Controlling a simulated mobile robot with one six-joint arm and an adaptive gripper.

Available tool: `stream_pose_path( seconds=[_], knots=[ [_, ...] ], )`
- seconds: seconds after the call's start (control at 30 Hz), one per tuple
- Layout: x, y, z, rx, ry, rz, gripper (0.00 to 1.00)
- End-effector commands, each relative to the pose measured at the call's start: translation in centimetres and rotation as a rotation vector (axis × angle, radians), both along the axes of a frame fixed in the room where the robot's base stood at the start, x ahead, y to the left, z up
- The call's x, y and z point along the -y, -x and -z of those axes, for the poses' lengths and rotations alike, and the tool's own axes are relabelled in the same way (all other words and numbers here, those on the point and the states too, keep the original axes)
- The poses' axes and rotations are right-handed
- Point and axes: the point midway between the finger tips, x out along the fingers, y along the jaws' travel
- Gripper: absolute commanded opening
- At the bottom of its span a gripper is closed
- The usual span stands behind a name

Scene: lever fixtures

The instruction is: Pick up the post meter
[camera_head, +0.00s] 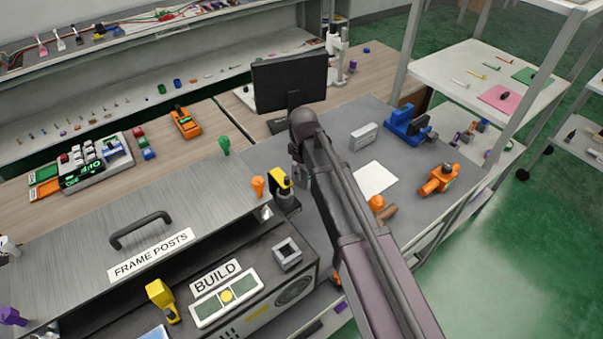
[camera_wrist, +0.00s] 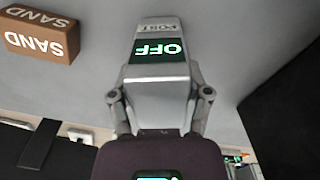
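The post meter (camera_wrist: 160,75) is a light grey block marked POST, with a dark green display reading OFF. It shows upside down in the wrist view, against a grey surface. My gripper (camera_wrist: 160,88) has one finger on each side of it, both very close to its sides. I cannot tell whether the fingers press on it or whether it is lifted. In the head view my gripper (camera_head: 303,180) is low over the grey table, behind a yellow-and-black tool, and my arm hides most of it. I cannot make out the meter there.
A brown SAND block (camera_wrist: 40,35) lies near the meter. A monitor (camera_head: 289,82) stands behind my arm. A light grey block (camera_head: 363,135), a blue vise (camera_head: 405,124), white paper (camera_head: 375,180) and an orange tool (camera_head: 438,179) are to the right. The FRAME POSTS cover (camera_head: 90,225) is left.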

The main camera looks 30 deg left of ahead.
Motion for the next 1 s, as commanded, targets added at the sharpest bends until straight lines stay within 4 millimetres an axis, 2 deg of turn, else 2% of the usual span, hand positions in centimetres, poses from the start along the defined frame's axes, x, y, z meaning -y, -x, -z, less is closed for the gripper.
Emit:
stream_pose_path(
  seconds=[0.03,0.13,0.63,1.0],
  knots=[
    [0.0,0.0,0.0,0.001,0.0,0.0,0.29],
    [0.0,0.0,0.0,0.001,0.0,0.0,0.0],
    [0.0,0.0,-0.5,0.002,0.0,0.0,0.0],
    [0.0,0.0,-3.3,0.001,0.0,0.0,0.0]
  ],
)
